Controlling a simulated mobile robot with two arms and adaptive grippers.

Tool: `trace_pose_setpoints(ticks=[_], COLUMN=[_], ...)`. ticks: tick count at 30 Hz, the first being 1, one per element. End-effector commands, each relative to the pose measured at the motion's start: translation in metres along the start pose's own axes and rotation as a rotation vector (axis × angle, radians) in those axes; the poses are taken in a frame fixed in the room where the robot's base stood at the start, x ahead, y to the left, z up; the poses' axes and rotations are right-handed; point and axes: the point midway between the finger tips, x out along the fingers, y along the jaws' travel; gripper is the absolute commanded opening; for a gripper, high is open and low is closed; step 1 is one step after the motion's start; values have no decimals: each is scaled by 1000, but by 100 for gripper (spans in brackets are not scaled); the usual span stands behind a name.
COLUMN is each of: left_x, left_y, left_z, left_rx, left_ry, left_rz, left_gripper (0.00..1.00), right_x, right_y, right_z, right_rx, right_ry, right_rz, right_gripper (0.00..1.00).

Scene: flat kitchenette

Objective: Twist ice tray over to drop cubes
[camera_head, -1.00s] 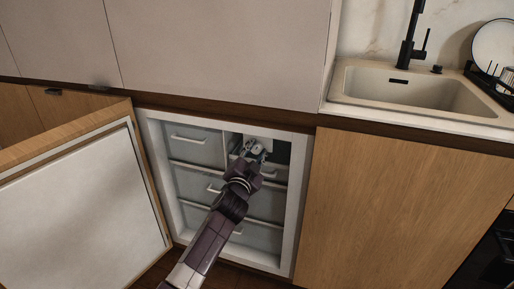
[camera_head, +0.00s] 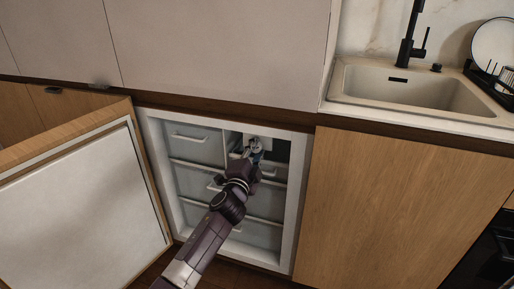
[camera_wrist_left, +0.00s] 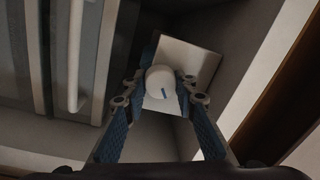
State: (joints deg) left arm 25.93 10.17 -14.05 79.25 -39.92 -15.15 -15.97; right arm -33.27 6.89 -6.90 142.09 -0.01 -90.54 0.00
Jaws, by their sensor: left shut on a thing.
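My left gripper (camera_head: 254,149) reaches into the upper right compartment of the open freezer (camera_head: 297,200). In the left wrist view, its blue-padded fingers (camera_wrist_left: 160,84) stand on both sides of a round white knob (camera_wrist_left: 159,78) with a small dark mark, and are shut on it. Behind the knob is a pale, flat-faced box that looks like the ice tray (camera_wrist_left: 189,55). It appears roughly level in the freezer, though its angle is hard to judge. The inside of the tray and any cubes are hidden. My right gripper is not in view.
The freezer door (camera_head: 80,205) stands open to the left. Closed drawers with white handles (camera_head: 189,139) fill the left and lower freezer. A wooden cabinet (camera_head: 400,200) is to the right, below the sink (camera_head: 420,95). The compartment walls are close around the gripper.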

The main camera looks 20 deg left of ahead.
Motion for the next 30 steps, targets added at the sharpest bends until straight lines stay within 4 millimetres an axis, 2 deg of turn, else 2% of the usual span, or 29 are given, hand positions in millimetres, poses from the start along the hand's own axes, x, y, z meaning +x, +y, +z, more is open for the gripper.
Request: trace_pose_setpoints(ticks=[30], left_x=[0], left_y=[4], left_z=[1], left_rx=[507], left_ry=[37], left_rz=[-7], left_gripper=[1], right_x=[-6], right_y=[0], right_z=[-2], right_rx=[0], right_ry=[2], right_rz=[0], right_gripper=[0])
